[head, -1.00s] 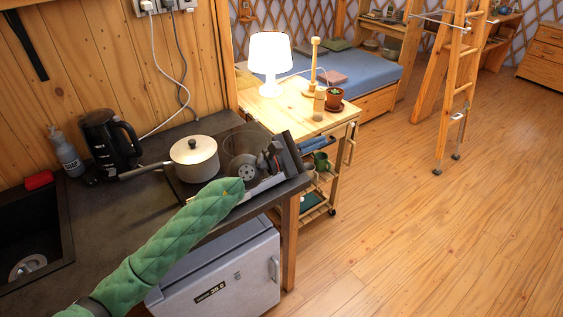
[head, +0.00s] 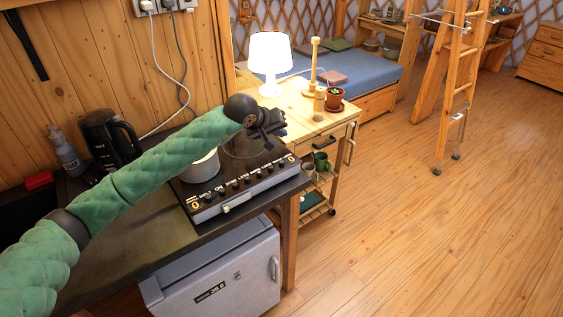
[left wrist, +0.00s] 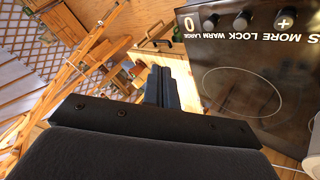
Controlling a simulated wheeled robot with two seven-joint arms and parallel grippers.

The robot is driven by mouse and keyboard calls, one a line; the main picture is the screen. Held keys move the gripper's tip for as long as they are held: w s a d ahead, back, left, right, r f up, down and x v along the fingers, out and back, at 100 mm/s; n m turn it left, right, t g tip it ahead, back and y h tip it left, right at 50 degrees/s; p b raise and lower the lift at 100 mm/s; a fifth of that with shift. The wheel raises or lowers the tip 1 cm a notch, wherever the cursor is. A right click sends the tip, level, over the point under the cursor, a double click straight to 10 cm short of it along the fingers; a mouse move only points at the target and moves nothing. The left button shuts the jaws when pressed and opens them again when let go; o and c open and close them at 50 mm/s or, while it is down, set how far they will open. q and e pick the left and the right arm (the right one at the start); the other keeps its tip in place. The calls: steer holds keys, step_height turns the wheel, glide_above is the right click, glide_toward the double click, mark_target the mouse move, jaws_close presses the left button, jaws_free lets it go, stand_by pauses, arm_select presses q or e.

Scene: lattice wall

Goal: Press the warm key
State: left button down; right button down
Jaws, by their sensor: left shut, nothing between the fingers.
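The cooker (head: 240,190) stands at the counter's front edge, its front panel holding a row of dark round keys with labels too small to read from the head. In the left wrist view its panel is upside down and the word WARM is legible; the warm key (left wrist: 211,22) appears to be one of the dark round keys beside it, though the exact pairing is unclear. My left gripper (head: 272,122) is shut and empty, raised above the cooker's back right part, apart from the panel. Its fingers also show in the left wrist view (left wrist: 162,88). My right gripper is out of view.
A pale pot (head: 203,168) on the cooker is partly hidden by my left arm. A black kettle (head: 108,140) and a bottle (head: 66,152) stand at left. A wooden cart (head: 300,108) with a lit lamp (head: 270,62) is right of the cooker. Open floor lies at right.

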mark_target(282, 162)
arm_select(q)
steer(key=shift+w+a, duration=0.1)
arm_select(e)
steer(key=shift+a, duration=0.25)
